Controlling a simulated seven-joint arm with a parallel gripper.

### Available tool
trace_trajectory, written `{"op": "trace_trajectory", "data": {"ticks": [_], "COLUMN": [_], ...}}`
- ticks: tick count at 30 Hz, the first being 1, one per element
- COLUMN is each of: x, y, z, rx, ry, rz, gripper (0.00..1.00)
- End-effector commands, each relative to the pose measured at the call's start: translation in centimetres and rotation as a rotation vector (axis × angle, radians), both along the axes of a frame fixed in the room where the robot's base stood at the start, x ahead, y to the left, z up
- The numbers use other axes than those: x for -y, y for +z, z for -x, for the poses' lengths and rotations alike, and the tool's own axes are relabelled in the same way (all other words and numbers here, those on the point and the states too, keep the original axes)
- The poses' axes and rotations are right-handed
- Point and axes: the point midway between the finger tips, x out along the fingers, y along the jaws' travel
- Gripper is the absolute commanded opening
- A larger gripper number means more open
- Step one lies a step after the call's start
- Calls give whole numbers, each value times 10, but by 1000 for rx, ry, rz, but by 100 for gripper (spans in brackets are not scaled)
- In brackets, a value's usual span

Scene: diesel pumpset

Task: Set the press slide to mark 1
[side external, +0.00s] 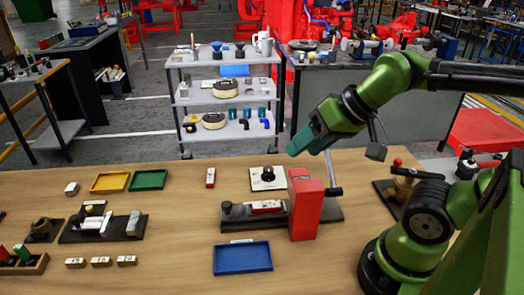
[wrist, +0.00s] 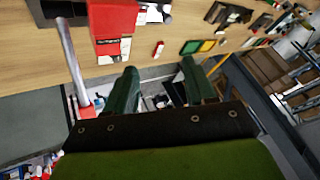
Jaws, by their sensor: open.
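The red press (side external: 305,210) stands on a dark base (side external: 333,212) at the middle right of the wooden table. A silver lever (side external: 331,172) rises at its right side. A red and white piece (side external: 266,206), perhaps the slide, lies on the base left of the press; its marks are too small to read. In the wrist view the press (wrist: 112,18) is at the upper left, with the lever (wrist: 72,60) beside it. My gripper (side external: 300,143) is open and empty, above and behind the press, apart from it. Both green fingers show in the wrist view (wrist: 158,88).
A white plate with a black knob (side external: 267,178) lies just behind the press base. A blue tray (side external: 243,258) lies in front, with yellow (side external: 109,182) and green (side external: 148,180) trays at the left. A grey shelf trolley (side external: 222,100) stands behind the table.

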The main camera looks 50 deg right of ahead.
Motion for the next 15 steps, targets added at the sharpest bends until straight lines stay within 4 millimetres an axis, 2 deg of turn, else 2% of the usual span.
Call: {"op": "trace_trajectory", "data": {"ticks": [12, 15], "x": [0, -4], "y": [0, -7], "z": [0, -1], "rx": [0, -32], "ry": [2, 18], "rz": [0, 0], "gripper": [55, 55]}}
